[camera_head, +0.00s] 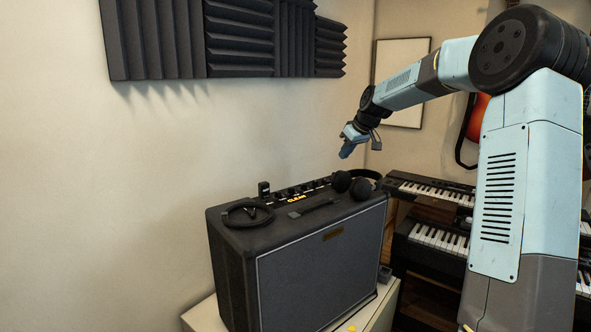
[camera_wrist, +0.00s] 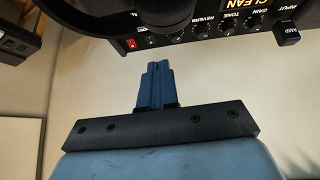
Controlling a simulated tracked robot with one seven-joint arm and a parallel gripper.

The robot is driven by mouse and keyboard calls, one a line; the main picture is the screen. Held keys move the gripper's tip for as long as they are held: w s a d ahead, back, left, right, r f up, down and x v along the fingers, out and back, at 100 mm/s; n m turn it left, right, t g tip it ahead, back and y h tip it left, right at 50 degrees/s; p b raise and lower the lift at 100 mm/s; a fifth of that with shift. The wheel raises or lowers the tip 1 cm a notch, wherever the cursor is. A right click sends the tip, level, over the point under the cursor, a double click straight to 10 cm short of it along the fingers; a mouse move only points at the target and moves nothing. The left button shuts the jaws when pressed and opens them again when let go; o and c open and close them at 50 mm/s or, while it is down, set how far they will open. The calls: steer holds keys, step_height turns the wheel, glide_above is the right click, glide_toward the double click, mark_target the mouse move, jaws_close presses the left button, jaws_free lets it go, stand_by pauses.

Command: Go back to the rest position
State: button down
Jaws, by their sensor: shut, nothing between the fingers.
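My gripper (camera_head: 346,151) hangs in the air above the back right of the black amplifier (camera_head: 322,265), pointing down, in the head view. In the wrist view my gripper (camera_wrist: 154,66) shows as two blue fingers pressed together with nothing between them. The amplifier's control panel, with knobs and a red switch (camera_wrist: 132,43), is at the top of the wrist view. My gripper is apart from the amplifier and everything on it.
On the amplifier lie a coiled black cable (camera_head: 248,213) and black headphones (camera_head: 358,183). Keyboards (camera_head: 436,238) stand on a rack to the right. Dark acoustic foam (camera_head: 225,38) covers the wall at upper left. The air around my gripper looks clear.

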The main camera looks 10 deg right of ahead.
steer(key=s+a+r+m+h, duration=0.1)
steer(key=s+a+r+h, duration=0.15)
steer(key=s, duration=1.05)
steer(key=s+a+r+m+h, duration=0.1)
steer(key=s+a, duration=0.3)
steer(key=s, duration=0.8)
steer(key=s+d+f+m, duration=0.1)
steer(key=s+f+m, duration=0.1)
steer(key=s, duration=1)
steer(key=s+d+f+m, duration=0.2)
steer(key=s, duration=1)
steer(key=shift+s, duration=0.2)
steer(key=shift+f, duration=0.1)
